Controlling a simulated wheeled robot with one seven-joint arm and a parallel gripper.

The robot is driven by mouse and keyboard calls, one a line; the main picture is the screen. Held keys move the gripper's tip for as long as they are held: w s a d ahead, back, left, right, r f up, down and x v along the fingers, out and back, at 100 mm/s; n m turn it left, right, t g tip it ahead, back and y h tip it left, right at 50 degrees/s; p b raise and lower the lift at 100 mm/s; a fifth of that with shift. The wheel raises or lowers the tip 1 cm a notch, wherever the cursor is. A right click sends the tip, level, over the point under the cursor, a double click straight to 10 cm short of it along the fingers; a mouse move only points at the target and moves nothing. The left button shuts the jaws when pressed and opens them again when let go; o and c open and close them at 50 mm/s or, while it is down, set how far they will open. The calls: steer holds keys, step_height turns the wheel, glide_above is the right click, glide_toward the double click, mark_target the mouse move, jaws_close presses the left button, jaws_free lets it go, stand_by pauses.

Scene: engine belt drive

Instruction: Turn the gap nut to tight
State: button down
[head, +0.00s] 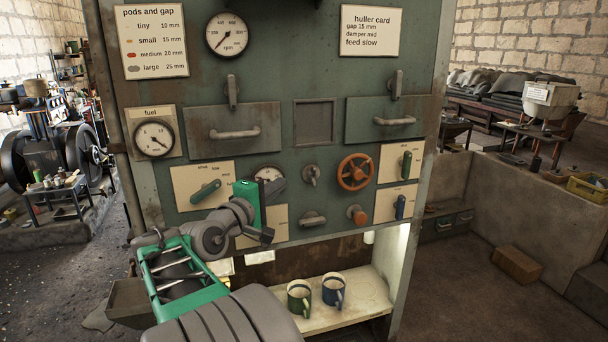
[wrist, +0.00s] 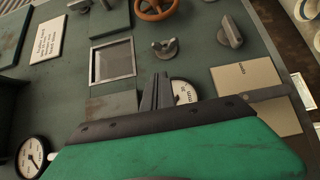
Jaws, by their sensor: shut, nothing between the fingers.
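The grey wing-shaped nut (head: 311,174), which looks like the gap nut, sits on the green panel between a small dial (head: 268,174) and a red handwheel. No label on it is readable. In the wrist view the wing nut (wrist: 165,47) is just beyond my fingertips, apart from them. My gripper (head: 247,203) is in front of the panel, left of the nut and slightly lower. Its fingers (wrist: 157,80) are shut and empty, and partly cover the mm dial (wrist: 184,91).
The red handwheel (head: 356,172) is close right of the nut. A grey knob (head: 312,219) and an orange knob (head: 357,214) are below. Lever plates flank them. Drawer handles (head: 235,133) stick out above. Two mugs (head: 333,290) stand on the shelf (head: 370,300) underneath.

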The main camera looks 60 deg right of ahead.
steer(key=p, duration=0.1)
glide_toward(311, 170)
steer(key=d, duration=0.1)
steer(key=w+d, duration=0.1)
steer(key=w, duration=0.1)
steer(key=shift+w+d+r, duration=0.15)
steer(key=shift+d+r, duration=0.1)
steer(key=shift+d, duration=0.15)
steer(key=shift+s+d+p, duration=0.45)
steer(key=shift+s+d, duration=0.5)
steer(key=shift+s+d+f, duration=0.15)
steer(key=shift+s+d, duration=0.2)
steer(key=shift+d, duration=0.05)
